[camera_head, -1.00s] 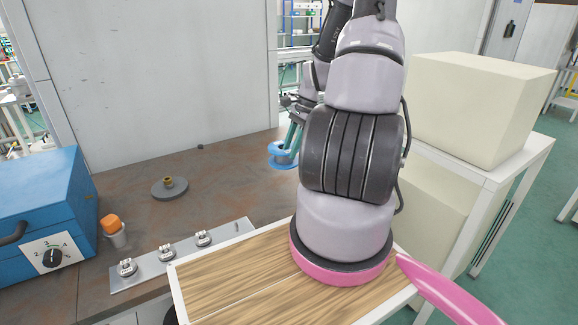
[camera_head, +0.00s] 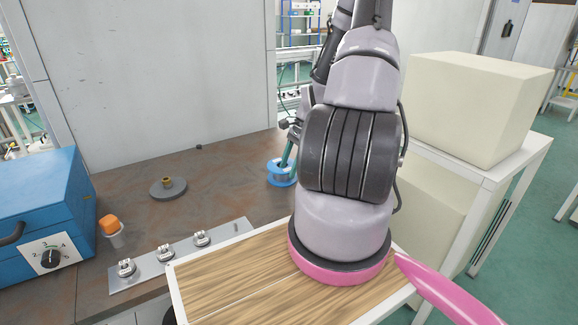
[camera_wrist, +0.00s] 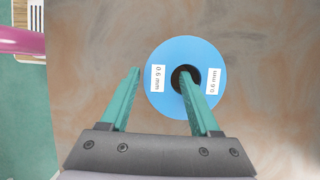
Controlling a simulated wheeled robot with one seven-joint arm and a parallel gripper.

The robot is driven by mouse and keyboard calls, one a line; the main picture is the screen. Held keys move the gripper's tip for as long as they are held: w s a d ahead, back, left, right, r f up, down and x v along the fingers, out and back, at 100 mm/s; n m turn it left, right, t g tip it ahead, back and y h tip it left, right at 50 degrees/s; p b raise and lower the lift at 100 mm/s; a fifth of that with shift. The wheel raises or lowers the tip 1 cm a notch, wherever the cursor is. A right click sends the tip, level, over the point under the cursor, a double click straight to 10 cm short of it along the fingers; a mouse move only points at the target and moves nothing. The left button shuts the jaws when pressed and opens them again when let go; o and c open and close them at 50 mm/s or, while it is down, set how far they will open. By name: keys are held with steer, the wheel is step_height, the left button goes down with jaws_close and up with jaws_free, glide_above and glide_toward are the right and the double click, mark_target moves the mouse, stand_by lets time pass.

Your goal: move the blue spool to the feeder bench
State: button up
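The blue spool (camera_head: 282,173) sits on the brown worktop (camera_head: 225,180), beyond the wood-topped surface. In the wrist view the spool (camera_wrist: 187,77) lies flat with white "0.6 mm" labels and a dark centre hole. My gripper (camera_wrist: 160,73) is open above it. One teal finger is left of the spool's rim with a small gap; the other overlaps the centre hole. I cannot tell how deep that finger reaches. In the head view my gripper (camera_head: 288,158) is partly hidden behind my arm. Which surface is the feeder bench is not marked.
A grey disc with a brass fitting (camera_head: 168,187), a blue box with a dial (camera_head: 45,215), an orange-capped cup (camera_head: 111,230) and a clamp strip (camera_head: 165,255) are on the worktop. Cream blocks (camera_head: 475,105) stand at right. A grey wall panel (camera_head: 160,75) rises behind.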

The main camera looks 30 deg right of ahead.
stand_by(0.3)
steer(key=v, duration=1.2)
steer(key=s+a+r+n+t+h, duration=0.1)
steer(key=a+r+n+h, duration=0.15)
steer(key=a+r, duration=0.45)
steer(key=s+a+r+n+t+h, duration=0.1)
steer(key=a+r+n, duration=0.3)
steer(key=r, duration=0.7)
steer(key=s+a+r+n+t+y, duration=0.1)
steer(key=s+a+r+n+t, duration=0.4)
steer(key=s+a+r, duration=0.5)
steer(key=shift+s+r+n, duration=0.9)
steer(key=shift+s+n, duration=0.25)
steer(key=shift+s, duration=0.05)
steer(key=shift+d, duration=0.1)
